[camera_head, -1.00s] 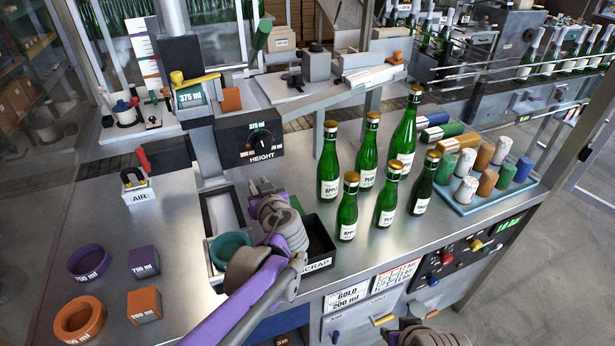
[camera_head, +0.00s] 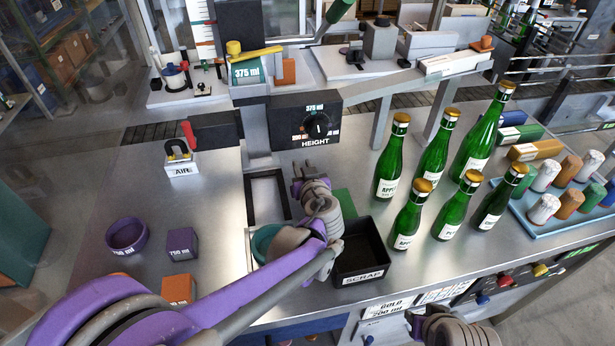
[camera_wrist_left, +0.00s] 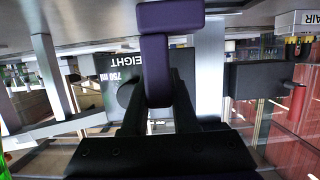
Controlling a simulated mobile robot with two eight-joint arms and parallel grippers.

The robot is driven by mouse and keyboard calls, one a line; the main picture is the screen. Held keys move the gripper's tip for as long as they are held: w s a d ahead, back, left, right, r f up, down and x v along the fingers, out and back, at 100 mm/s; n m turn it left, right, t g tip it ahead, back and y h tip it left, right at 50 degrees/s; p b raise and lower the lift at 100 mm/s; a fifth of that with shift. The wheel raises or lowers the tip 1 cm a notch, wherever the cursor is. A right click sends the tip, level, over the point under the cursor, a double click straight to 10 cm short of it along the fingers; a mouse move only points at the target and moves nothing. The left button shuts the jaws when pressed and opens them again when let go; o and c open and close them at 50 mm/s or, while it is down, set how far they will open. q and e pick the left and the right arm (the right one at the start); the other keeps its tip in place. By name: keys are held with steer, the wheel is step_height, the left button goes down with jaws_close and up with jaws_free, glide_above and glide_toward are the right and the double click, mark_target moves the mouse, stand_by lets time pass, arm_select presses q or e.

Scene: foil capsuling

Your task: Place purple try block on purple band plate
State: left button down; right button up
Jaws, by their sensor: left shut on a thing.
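My left gripper (camera_head: 298,182) is over the bench, in front of the black HEIGHT dial box (camera_head: 306,118). In the left wrist view its black fingers (camera_wrist_left: 157,105) are shut on a dark purple T-shaped piece (camera_wrist_left: 170,16), which looks like the purple try block. In the head view, my gripper and wrist hide that piece. A purple 750 ml cube (camera_head: 181,244) and a purple ring (camera_head: 127,235) stand on the bench at left. I cannot pick out the purple band plate. My right gripper (camera_head: 414,324) barely shows at the bottom edge; its fingers are unclear.
A black SCRAP bin (camera_head: 361,277) and a teal ring (camera_head: 264,240) are beside my left wrist. Several green bottles (camera_head: 390,165) stand to the right, before a blue tray (camera_head: 530,222) of capsules. A red-handled AIR device (camera_head: 182,165) stands at left.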

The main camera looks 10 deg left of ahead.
arm_select(q)
steer(key=shift+f, duration=1.7)
steer(key=shift+w+f, duration=0.1)
steer(key=shift+f, duration=0.05)
steer(key=c, duration=0.7)
jaws_free()
